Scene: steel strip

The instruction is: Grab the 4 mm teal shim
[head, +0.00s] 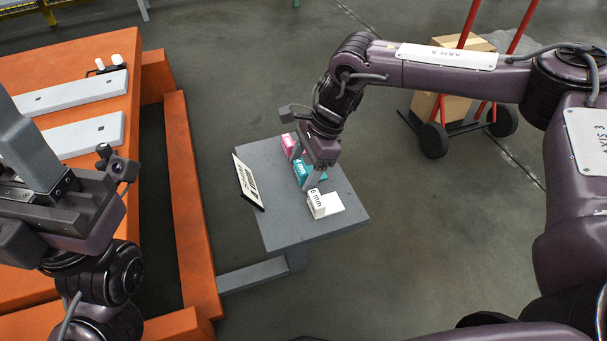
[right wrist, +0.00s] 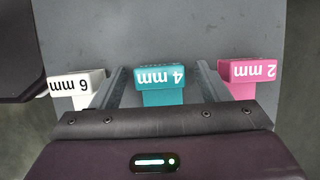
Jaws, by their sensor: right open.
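The teal 4 mm shim (head: 301,170) lies on the small grey table between the pink and white shims. In the right wrist view the teal shim (right wrist: 162,76) shows upside-down lettering on its raised end. My right gripper (head: 305,168) is above it and open. In the right wrist view its two fingers (right wrist: 160,84) stand one on each side of the teal shim, with a visible gap on both sides. The palm hides the near end of the shim. My left gripper (head: 38,160) is at the left by the orange bench, partly out of frame; its opening is unclear.
The pink 2 mm shim (head: 289,142) and the white 6 mm shim (head: 328,205) flank the teal one on the grey table (head: 275,230). A tilted sign (head: 249,182) stands at the left edge. An orange bench (head: 190,200) is further left; a hand truck (head: 440,138) stands behind.

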